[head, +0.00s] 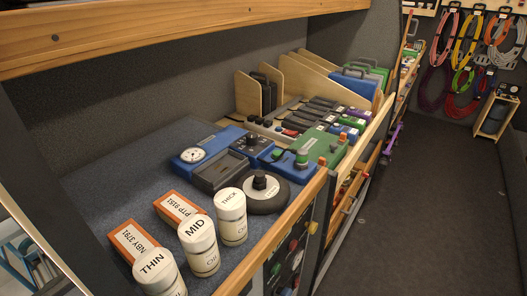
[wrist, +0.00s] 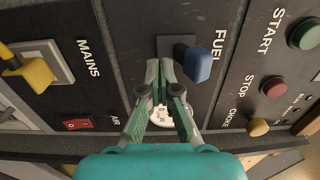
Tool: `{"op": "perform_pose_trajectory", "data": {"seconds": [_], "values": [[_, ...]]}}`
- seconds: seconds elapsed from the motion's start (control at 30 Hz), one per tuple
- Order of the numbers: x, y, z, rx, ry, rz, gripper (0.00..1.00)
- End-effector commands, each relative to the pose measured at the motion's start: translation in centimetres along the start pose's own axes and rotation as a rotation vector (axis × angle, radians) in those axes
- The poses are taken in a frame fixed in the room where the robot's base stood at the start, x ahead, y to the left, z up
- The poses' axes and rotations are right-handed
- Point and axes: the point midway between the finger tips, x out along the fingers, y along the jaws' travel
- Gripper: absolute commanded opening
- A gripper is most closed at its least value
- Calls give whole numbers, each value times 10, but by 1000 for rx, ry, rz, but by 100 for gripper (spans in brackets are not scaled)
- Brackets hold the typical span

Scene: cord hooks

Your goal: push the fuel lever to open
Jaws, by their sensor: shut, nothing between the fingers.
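The fuel lever (wrist: 198,66) has a blue knob on a dark plate, beside the white word FUEL on a black panel (wrist: 120,15) in the wrist view. My gripper (wrist: 159,66) is shut and empty, with green fingers together. Its tips are just left of the blue knob, over the lower part of the lever's dark plate. I cannot tell whether they touch the lever. A round white plate (wrist: 166,117) with small print is partly hidden behind the fingers. My gripper does not show in the head view.
The panel also has a yellow MAINS lever (wrist: 32,75), a red AIR rocker switch (wrist: 81,124), a green START button (wrist: 304,34), a red STOP button (wrist: 273,87) and a yellow CHOKE knob (wrist: 258,127). In the head view, a wooden-edged shelf (head: 270,240) holds jars and instruments.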

Motion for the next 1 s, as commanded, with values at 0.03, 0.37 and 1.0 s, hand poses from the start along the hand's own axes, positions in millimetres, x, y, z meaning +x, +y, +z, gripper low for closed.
{"op": "perform_pose_trajectory", "data": {"seconds": [0.03,0.37,1.0], "values": [[-2,0,0,0,1,0,0],[-16,2,0,1,1,0,0],[-58,2,-1,0,3,0,0]]}}
